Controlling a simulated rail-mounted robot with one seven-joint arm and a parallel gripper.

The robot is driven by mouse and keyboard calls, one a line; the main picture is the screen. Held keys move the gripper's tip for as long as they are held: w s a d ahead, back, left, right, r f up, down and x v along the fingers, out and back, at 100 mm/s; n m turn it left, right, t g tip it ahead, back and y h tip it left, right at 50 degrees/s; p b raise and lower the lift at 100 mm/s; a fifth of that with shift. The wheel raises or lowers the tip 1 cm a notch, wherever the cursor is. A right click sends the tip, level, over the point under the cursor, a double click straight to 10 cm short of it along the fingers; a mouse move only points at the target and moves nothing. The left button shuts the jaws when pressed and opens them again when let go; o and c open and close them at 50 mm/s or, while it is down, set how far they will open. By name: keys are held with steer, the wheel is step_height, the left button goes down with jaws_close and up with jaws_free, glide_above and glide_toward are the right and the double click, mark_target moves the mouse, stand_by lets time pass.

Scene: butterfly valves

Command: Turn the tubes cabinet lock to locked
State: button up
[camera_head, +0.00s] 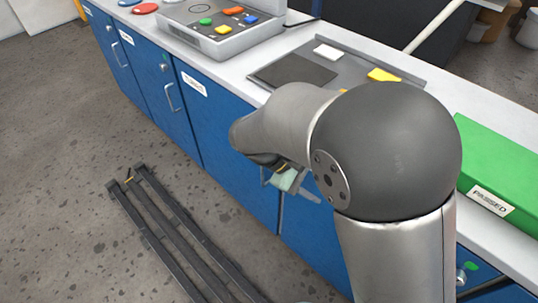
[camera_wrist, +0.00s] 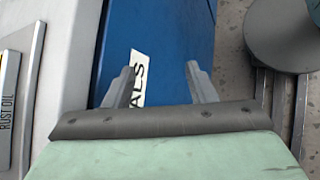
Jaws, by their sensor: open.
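A row of blue cabinet doors runs under the counter. The door (camera_head: 215,125) left of my arm bears a white label (camera_head: 194,84) with red letters, too small to read surely. Its right part and any lock there are hidden behind my arm. My gripper (camera_head: 292,186) hangs in front of the cabinets, partly hidden by my wrist. In the wrist view my gripper (camera_wrist: 160,70) is open and empty, its two fingers apart over a blue door (camera_wrist: 170,35). A white label ending in "ALS" (camera_wrist: 138,78) shows beside the left finger. No lock shows in the wrist view.
Round silver locks (camera_head: 164,68) and bar handles (camera_head: 171,97) show on doors further left. Another lock (camera_head: 461,276) shows at lower right. The counter holds a control box (camera_head: 222,40), a grey tray (camera_head: 420,80) and a green box (camera_head: 500,165). Dark rails (camera_head: 175,235) lie on the floor.

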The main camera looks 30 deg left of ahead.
steer(key=s+a+f+n+t+y+b, duration=0.2)
steer(key=s+a+n+t, duration=0.1)
steer(key=a+n+t, duration=0.4)
steer(key=s+a+f+n+t+y+b, duration=0.15)
steer(key=s+a+n, duration=0.3)
steer(key=a, duration=0.45)
steer(key=s+a+f+n+t+y+b, duration=0.2)
steer(key=s+a+n+t, duration=0.1)
steer(key=a+n+t, duration=0.4)
steer(key=w+d+g+b, duration=0.1)
steer(key=w+d+g, duration=0.1)
steer(key=w, duration=1.5)
steer(key=shift+r+m, duration=0.3)
steer(key=shift+m, duration=0.15)
steer(key=shift+d, duration=0.1)
steer(key=c, duration=1)
